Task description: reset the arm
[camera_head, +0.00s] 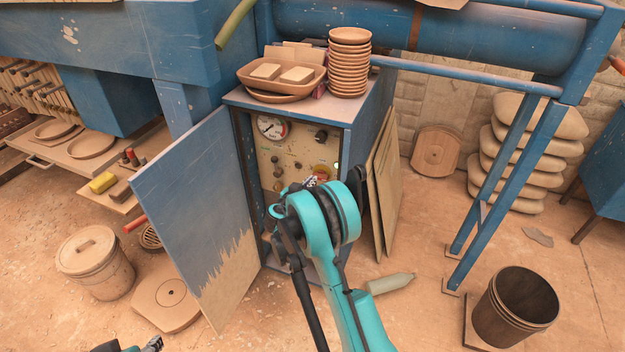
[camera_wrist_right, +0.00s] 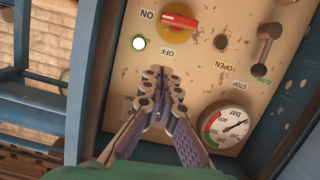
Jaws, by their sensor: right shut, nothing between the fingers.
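My right gripper (camera_wrist_right: 165,92) is shut and empty in the right wrist view, in front of the control panel (camera_wrist_right: 120,70). The panel appears upside down there. A red-handled rotary switch on a yellow disc (camera_wrist_right: 180,22) has its handle's left end beside the ON label. A green lamp (camera_wrist_right: 138,43) is lit. A dark lever (camera_wrist_right: 266,42) and a pressure gauge (camera_wrist_right: 228,128) are also there. In the head view my teal right arm reaches to the open cabinet (camera_head: 357,125), and its wrist hides most of the gripper. A bit of my left gripper (camera_head: 150,345) shows at the bottom edge.
The blue cabinet door (camera_head: 195,215) stands open to the left of my right arm. Bowls (camera_head: 348,62) and a tray (camera_head: 268,88) sit on top. Boards (camera_head: 384,185) lean at the right side. A bottle (camera_head: 391,283) lies on the floor; a bucket (camera_head: 515,305) stands right.

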